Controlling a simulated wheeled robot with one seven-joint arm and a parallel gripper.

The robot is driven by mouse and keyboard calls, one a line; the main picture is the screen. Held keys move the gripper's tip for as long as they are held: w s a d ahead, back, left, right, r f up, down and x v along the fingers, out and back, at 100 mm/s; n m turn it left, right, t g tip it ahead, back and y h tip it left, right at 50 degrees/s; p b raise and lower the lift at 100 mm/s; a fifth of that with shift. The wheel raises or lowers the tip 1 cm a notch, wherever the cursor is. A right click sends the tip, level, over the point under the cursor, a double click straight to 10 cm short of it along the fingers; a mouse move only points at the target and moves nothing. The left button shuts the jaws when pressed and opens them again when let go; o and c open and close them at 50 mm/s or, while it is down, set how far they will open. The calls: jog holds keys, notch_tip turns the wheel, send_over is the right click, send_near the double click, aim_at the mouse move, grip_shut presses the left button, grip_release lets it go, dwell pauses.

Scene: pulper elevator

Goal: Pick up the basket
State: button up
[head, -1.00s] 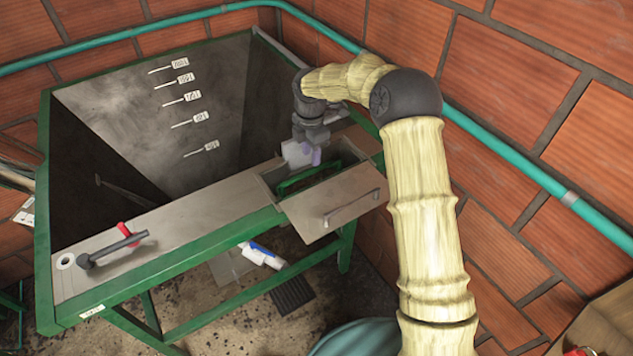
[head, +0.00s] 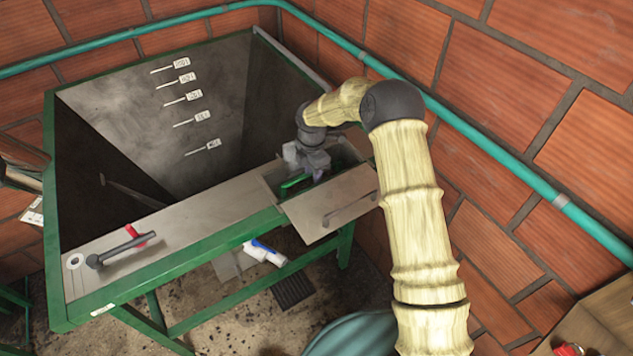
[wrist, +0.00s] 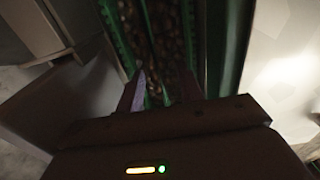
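A green-rimmed basket (head: 294,182) sits in the open compartment at the right front of the green-framed tank. Much of it is hidden behind my gripper in the head view. In the wrist view the green basket (wrist: 118,42) holds dark, bean-like pieces. My gripper (head: 313,176) points down into the compartment at the basket. In the wrist view the two fingers of my gripper (wrist: 164,80) stand apart, over the basket, with a green strip showing between them. I cannot tell whether they touch it.
A hinged lid with a handle (head: 332,205) stands open at the compartment's front. The deep grey tank (head: 190,110) lies to the left, with a red and black lever (head: 125,247) on its front ledge. Brick walls and a teal pipe (head: 500,160) close in the right side.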

dwell(0.5)
grip_shut()
jog(key=shift+w+r+b, duration=0.1)
jog(key=shift+r+b, duration=0.3)
jog(key=shift+r, duration=0.25)
notch_tip(320, 180, up, 17)
jog(key=b, duration=0.3)
jog(key=shift+f+b, duration=0.15)
jog(key=shift+b, duration=0.25)
